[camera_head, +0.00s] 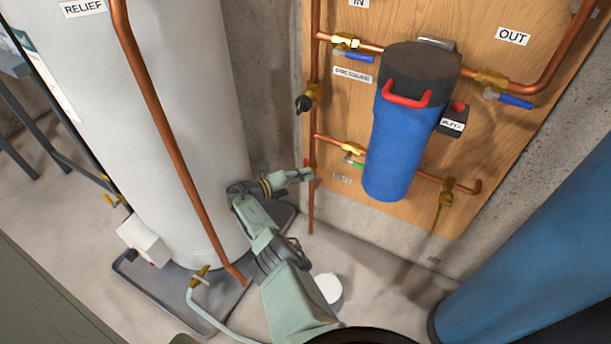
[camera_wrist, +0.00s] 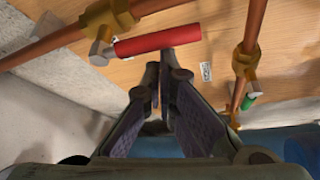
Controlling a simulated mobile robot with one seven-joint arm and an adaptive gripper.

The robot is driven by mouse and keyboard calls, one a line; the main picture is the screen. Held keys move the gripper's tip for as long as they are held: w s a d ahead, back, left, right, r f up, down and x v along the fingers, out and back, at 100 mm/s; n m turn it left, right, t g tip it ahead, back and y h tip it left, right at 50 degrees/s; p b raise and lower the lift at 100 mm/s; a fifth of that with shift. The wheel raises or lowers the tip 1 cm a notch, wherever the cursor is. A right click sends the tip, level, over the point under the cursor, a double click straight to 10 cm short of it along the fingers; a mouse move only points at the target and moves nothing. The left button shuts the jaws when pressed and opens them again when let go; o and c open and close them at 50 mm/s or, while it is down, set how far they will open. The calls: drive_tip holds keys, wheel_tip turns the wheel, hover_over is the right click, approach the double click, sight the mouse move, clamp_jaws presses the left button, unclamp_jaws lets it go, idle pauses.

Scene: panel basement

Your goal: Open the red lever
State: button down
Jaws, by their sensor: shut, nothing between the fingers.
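The red lever (camera_wrist: 157,40) shows in the wrist view as a red cylindrical handle with a metal end, next to a brass valve (camera_wrist: 105,15) on a copper pipe. It lies almost level across the picture. My gripper (camera_wrist: 159,72) is shut and empty, with its fingertips just below the handle in the picture. I cannot tell whether they touch it. In the head view my gripper (camera_head: 309,174) is beside the vertical copper pipe, left of the wooden panel, and only a small red bit of the lever (camera_head: 306,163) shows there.
A green-handled valve (camera_head: 352,161) is right of my gripper. A blue filter canister (camera_head: 392,150) with a red handle hangs on the wooden panel (camera_head: 550,65). A white tank (camera_head: 185,90) stands left of my arm. A large blue cylinder (camera_head: 540,250) is at the right.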

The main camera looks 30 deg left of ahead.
drive_tip(key=v, duration=0.7)
drive_tip(key=shift+s, duration=0.2)
drive_tip(key=shift+d, duration=0.1)
